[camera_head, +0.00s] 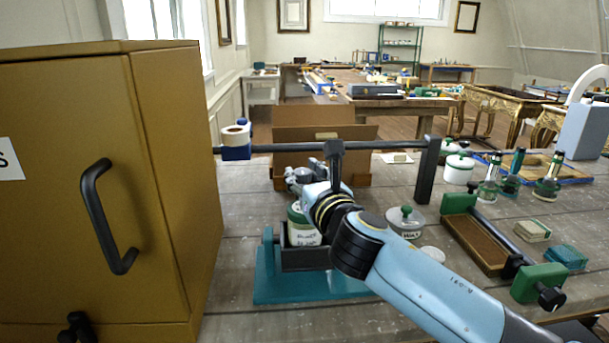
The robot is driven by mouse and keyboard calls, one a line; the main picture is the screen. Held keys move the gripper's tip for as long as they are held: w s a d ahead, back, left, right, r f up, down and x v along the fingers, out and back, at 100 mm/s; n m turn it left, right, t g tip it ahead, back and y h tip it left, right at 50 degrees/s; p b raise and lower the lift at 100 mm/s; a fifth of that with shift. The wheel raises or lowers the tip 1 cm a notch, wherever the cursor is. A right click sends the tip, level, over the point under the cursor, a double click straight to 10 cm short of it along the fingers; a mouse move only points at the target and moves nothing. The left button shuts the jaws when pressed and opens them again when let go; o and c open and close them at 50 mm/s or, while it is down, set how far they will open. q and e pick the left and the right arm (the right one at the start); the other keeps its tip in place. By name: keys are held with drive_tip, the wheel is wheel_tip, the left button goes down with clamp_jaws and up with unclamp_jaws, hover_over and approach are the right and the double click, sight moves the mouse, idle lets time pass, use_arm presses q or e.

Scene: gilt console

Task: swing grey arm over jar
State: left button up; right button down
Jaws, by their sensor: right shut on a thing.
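The dark grey arm (270,148) is a long level bar running left from an upright post (427,172). A short dark upright piece (335,158) hangs from it near its middle. The jar (301,229), white with a green lid and a label, stands in a dark holder (304,258) on a teal base (290,292), below the bar and partly behind my right wrist. My right gripper (296,176) is just under the bar, above the jar, shut on part of the grey arm; its wrist hides the exact contact.
A tall ochre cabinet (170,180) with a black handle fills the left. A brown box (318,130) stands behind the bar. A wax jar (405,222), green-topped bottles (489,180) and a brown tray (475,240) with green ends lie to the right.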

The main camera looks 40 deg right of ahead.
drive_tip(key=c, duration=0.9)
unclamp_jaws()
drive_tip(key=v, duration=1.2)
